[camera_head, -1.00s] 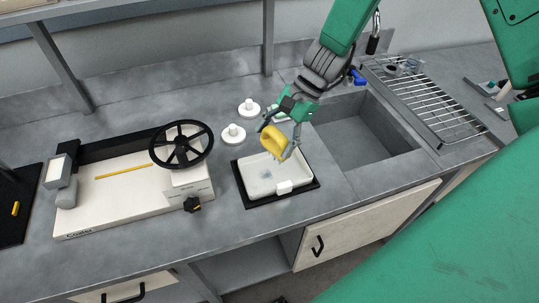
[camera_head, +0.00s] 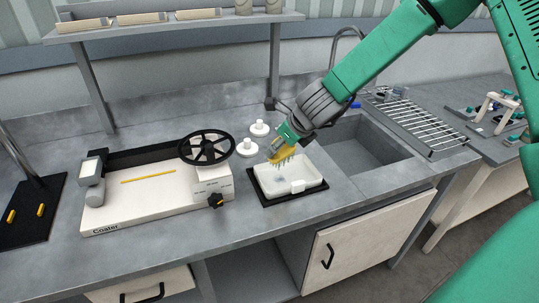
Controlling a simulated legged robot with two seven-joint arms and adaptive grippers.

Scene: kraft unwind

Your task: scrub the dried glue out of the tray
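The white tray (camera_head: 313,185) sits on a black mat (camera_head: 262,201) on the grey counter, left of the sink. A faint grey-blue patch shows on its floor, partly hidden by the brush. A small white block (camera_head: 298,187) is at the tray's front wall. My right gripper (camera_head: 285,143), on the arm from the right, is shut on a yellow scrub brush (camera_head: 281,157). The brush is tilted over the tray's back left part, bristles down; I cannot tell whether they touch the floor. My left gripper is not in view.
A coater with a black handwheel (camera_head: 206,147) stands left of the tray. Two white knobbed discs (camera_head: 247,148) (camera_head: 260,129) lie behind the tray. The sink (camera_head: 365,145) and a wire rack (camera_head: 415,118) are to the right. Bare counter lies in front of the tray.

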